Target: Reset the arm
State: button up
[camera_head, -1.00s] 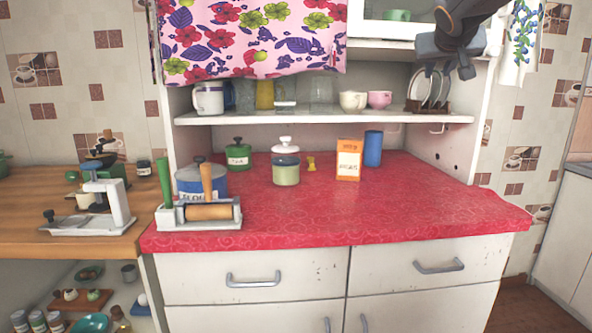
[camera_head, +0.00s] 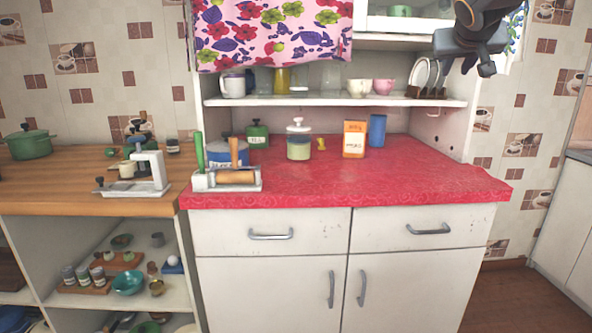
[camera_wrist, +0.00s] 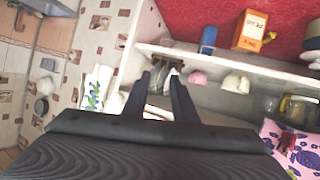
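My gripper (camera_head: 480,66) hangs at the upper right in the head view, in front of the cupboard and above the level of the shelf. In the wrist view its two dark fingers (camera_wrist: 160,98) stand apart with nothing between them, so it is open and empty. The plate rack (camera_head: 426,80) on the shelf is behind and left of it in the head view. The gripper touches nothing that I can see.
The red oilcloth counter (camera_head: 400,180) has free room at its front and right. The shelf (camera_head: 330,101) holds cups. A floral curtain (camera_head: 270,35) hangs above.

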jog(key=s+a+f+g+y+p, duration=0.1)
jog(key=s+a+f+g, duration=0.2)
jog(key=f, duration=0.5)
jog(key=s+a+f+n+g+y+p, duration=0.1)
jog(key=s+a+f+p, duration=0.1)
jog(key=s+a+f, duration=0.35)
jog(key=s+a+f+g+y+p, duration=0.15)
jog(key=s+f, duration=0.25)
jog(key=f, duration=0.7)
jog(key=s+a+f+g, duration=0.2)
jog(key=s+a+f, duration=0.1)
jog(key=s, duration=0.4)
jog(key=s+a+f+n+g+y+p, duration=0.1)
jog(key=s+a+f+g, duration=0.1)
jog(key=s+f, duration=0.3)
jog(key=s+a+f+g+p, duration=0.1)
jog(key=s+a+f+g, duration=0.2)
jog(key=s, duration=0.7)
notch_tip(320, 180, down, 2)
jog(key=shift+s+a+n+y, duration=0.2)
jog(key=shift+a+n+y, duration=0.15)
jog(key=shift+a+n, duration=0.05)
